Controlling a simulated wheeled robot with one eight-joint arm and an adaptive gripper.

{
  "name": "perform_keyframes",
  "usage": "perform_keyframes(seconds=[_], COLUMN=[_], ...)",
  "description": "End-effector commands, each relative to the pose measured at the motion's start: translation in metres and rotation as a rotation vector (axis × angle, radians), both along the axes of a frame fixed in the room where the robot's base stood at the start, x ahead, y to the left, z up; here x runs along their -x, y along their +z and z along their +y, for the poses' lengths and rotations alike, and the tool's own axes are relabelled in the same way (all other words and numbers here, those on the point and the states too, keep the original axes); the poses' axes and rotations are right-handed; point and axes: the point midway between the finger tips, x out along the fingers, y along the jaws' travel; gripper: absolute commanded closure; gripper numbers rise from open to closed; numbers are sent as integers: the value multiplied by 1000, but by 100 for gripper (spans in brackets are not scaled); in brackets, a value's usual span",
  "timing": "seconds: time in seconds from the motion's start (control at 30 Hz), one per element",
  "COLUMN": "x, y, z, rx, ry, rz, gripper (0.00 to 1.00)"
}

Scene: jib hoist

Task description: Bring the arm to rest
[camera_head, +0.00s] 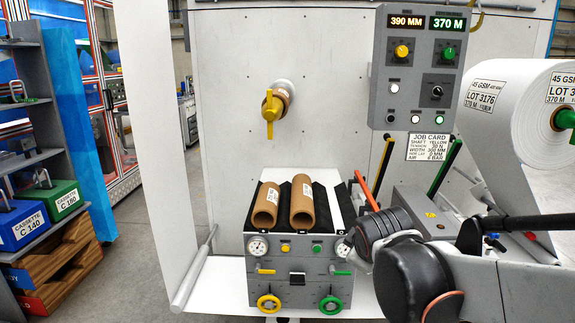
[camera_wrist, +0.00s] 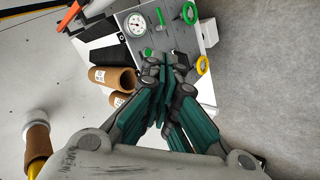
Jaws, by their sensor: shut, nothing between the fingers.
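My gripper (camera_wrist: 165,78) is shut and empty in the wrist view, its green-padded fingers together. It points toward the grey cart front. In that view the gauge (camera_wrist: 137,24) and brown cores (camera_wrist: 112,78) lie beyond the fingers and to the left. In the head view my arm reaches in from the right, with its wrist by the right side of the grey cart (camera_head: 300,290). The fingers cannot be made out clearly there. Two brown cores (camera_head: 267,205) (camera_head: 303,203) lie on the cart's dark top.
A shaft with a yellow handle (camera_head: 270,113) sticks out of the machine panel. A control box (camera_head: 420,70) hangs above right. A white roll (camera_head: 510,105) is at right. Orange (camera_head: 367,190) and green (camera_head: 446,167) handled bars stand near my arm. Cassettes (camera_head: 22,225) are shelved left.

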Motion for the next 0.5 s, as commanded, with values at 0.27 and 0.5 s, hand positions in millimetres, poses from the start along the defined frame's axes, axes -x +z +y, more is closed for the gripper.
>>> perform_keyframes(seconds=[0.27,0.5], x=[90,162], y=[7,-3], z=[-24,-33], rx=[-273,-497], ry=[-273,-509], rz=[31,60], gripper=[100,100])
